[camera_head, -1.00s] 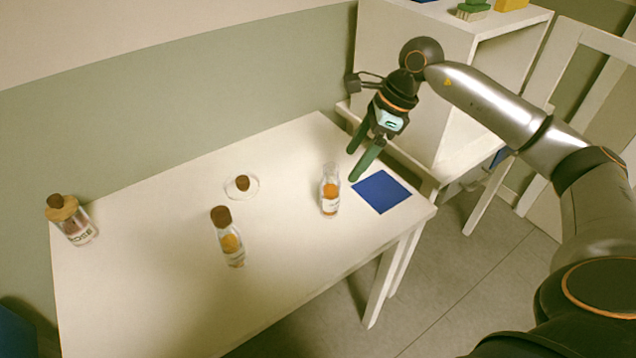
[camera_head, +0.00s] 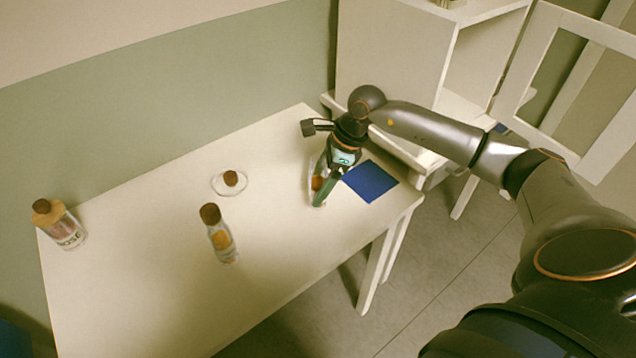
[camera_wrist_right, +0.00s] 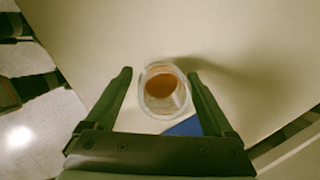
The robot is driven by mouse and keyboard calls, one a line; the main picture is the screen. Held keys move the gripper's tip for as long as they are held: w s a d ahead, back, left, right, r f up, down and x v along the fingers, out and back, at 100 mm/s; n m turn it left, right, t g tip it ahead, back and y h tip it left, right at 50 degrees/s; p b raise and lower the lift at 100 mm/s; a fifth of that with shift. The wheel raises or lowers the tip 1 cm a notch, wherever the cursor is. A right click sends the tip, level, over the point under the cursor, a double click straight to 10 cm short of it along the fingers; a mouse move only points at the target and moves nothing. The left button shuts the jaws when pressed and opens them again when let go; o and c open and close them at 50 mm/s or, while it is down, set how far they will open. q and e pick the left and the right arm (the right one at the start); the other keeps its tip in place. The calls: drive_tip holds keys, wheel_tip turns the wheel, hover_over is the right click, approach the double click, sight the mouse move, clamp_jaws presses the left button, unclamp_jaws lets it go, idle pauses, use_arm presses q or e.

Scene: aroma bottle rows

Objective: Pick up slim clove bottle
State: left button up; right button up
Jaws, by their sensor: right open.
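A slim clear glass bottle (camera_head: 312,176) with orange-brown contents and an open top stands near the table's right end; its label cannot be read now. In the head view my right gripper (camera_head: 320,190) partly hides it. In the wrist view the bottle (camera_wrist_right: 160,87) is seen from above, between the two green fingers of my open right gripper (camera_wrist_right: 159,76), with small gaps on both sides. Another slim bottle with a brown cap (camera_head: 221,238) stands mid-table, its label unreadable. My left gripper is not in view.
A blue square (camera_head: 370,181) lies on the white table (camera_head: 150,290), right of the bottle. A clear dish with a brown stopper (camera_head: 230,179) sits toward the back. A rose bottle (camera_head: 63,226) stands at the far left. A white shelf (camera_head: 395,50) is behind my arm.

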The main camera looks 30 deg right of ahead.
drive_tip(key=shift+w+a+f, duration=0.1)
drive_tip(key=shift+a+f, duration=0.1)
drive_tip(key=shift+f, duration=0.3)
clamp_jaws()
idle(0.3)
